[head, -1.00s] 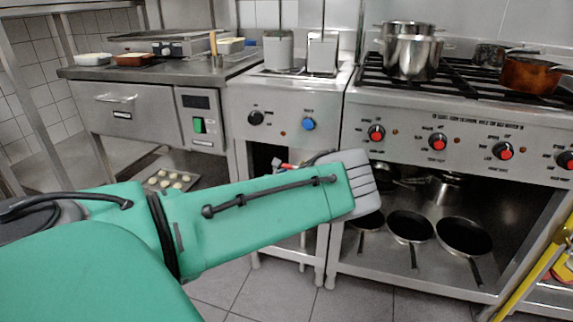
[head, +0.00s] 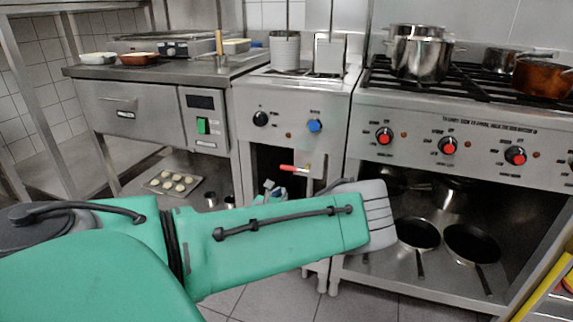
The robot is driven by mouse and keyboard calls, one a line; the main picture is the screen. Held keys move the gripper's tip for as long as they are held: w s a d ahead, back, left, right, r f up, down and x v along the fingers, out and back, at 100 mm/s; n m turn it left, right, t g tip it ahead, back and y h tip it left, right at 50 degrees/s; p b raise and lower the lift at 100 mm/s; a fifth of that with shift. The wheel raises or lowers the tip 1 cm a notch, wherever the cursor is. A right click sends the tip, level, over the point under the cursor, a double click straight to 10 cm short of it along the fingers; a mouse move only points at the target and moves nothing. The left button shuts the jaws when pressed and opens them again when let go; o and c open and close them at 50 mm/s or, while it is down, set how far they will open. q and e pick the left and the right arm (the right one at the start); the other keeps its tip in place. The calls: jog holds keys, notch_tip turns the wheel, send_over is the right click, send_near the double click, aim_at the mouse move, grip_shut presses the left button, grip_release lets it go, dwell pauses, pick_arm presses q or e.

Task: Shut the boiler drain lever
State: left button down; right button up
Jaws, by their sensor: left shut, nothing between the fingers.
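The boiler drain lever (head: 287,168) is a small red handle under the boiler's front panel. It lies about level and points left from a brass-coloured fitting (head: 306,169). The boiler (head: 291,99) is a steel unit with a black and a blue knob. My left arm crosses the lower middle of the head view and hides the space below the lever. Part of my left gripper (head: 270,189) shows above the forearm, small, below and left of the lever, with a visible gap. It is shut and empty; the rest is hidden. My right gripper is out of view.
The range (head: 455,113) with red knobs stands to the right, with pots on top and pans (head: 470,243) on its lower shelf. A counter (head: 150,115) stands to the left, above a tray of pale rounds (head: 172,184). Floor tiles show in front.

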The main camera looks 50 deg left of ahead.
pick_arm(q)
jog(key=v, duration=0.3)
jog(key=shift+s+d+r+p, duration=0.15)
jog(key=shift+d+p, duration=0.15)
jog(key=shift+d, duration=0.15)
jog(key=shift+a, duration=0.25)
jog(key=shift+d, duration=0.1)
